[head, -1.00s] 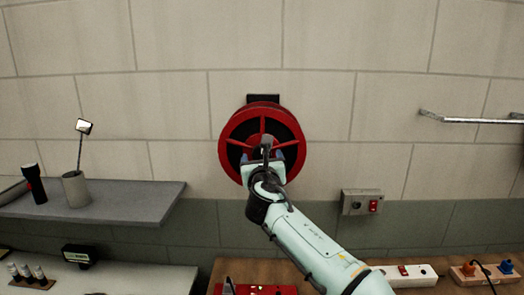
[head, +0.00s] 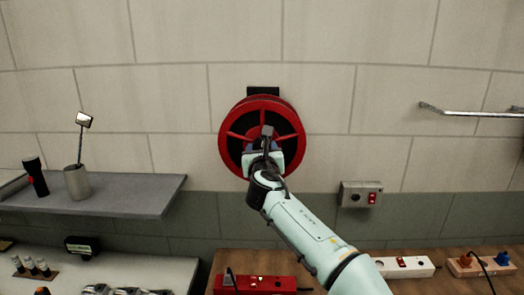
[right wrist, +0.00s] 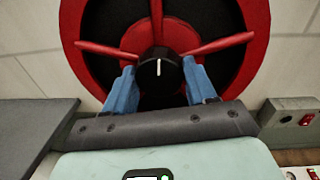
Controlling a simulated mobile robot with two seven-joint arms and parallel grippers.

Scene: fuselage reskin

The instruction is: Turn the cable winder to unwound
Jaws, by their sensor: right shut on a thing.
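The cable winder (head: 228,152) is a red reel with spokes and a dark inside, mounted on the wall in the middle of the head view. It fills the top of the right wrist view (right wrist: 235,75). At its hub is a round black knob (right wrist: 157,72) with a white line, which stands upright in the right wrist view. My right gripper (head: 264,148) is in front of the hub. Its two blue fingers (right wrist: 158,80) are shut on the knob, one on each side. In the head view the gripper hides the knob. My left gripper is out of view.
A grey shelf (head: 120,197) with a cup (head: 77,182) and a flashlight (head: 35,177) is at the left. A switch box (head: 361,194) and a metal rail (head: 470,113) are on the wall at right. Power strips (head: 405,267) and a red box (head: 260,284) lie below.

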